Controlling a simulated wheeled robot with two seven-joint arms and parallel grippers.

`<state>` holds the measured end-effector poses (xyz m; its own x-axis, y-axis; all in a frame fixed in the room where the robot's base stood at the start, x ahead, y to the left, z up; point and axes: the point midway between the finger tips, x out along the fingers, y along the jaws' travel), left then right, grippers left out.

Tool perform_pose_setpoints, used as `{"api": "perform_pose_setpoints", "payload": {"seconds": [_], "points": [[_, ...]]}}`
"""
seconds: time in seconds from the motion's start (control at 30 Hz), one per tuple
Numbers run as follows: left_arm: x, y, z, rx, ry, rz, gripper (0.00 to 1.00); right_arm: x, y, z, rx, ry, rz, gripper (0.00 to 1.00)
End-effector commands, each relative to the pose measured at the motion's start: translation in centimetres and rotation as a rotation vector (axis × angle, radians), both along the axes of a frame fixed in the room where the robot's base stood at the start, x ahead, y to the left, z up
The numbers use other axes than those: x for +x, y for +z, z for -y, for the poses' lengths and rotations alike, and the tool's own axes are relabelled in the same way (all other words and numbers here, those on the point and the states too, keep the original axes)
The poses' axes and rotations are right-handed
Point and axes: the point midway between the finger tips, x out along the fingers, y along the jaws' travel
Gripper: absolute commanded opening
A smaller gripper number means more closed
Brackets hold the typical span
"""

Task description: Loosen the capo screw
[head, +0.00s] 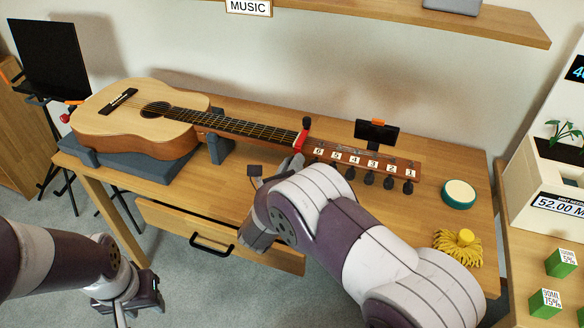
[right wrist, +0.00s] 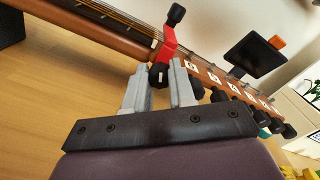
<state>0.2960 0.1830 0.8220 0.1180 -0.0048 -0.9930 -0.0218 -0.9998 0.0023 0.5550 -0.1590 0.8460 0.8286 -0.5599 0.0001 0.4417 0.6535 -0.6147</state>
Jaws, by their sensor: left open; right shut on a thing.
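The red capo (head: 301,137) is clamped across the guitar neck (head: 246,128) beside the headstock, with a black knob (head: 306,121) on its upper end. It also shows in the right wrist view (right wrist: 169,44). The capo screw (right wrist: 158,74), a black knob with a white mark, is at its lower end. My right gripper (right wrist: 160,84) has its grey fingers on either side of this screw and is shut on it. In the head view my right arm hides the screw. My left gripper (head: 150,292) is open and empty at the lower left, away from the guitar.
The guitar (head: 135,118) lies on a dark grey support (head: 140,168) on the wooden bench (head: 440,215). A black tuner (head: 376,133) is on the numbered headstock. A teal-rimmed round tin (head: 459,193) and a yellow stringy bundle (head: 458,251) sit at the right.

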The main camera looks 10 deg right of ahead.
Motion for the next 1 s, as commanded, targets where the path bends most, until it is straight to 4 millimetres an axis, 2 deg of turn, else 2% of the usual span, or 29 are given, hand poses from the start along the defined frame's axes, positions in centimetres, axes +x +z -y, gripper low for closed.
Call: {"api": "perform_pose_setpoints", "payload": {"seconds": [0.4,1.0], "points": [[0.00,-0.90,0.00,0.000,0.000,0.000,0.43,-0.02,-0.13,-0.02,-0.327,0.001,-0.222,0.00],[0.00,-0.34,0.00,0.000,0.000,0.000,0.43,-0.01,0.00,-0.02,-0.799,0.001,-0.541,0.00]]}}
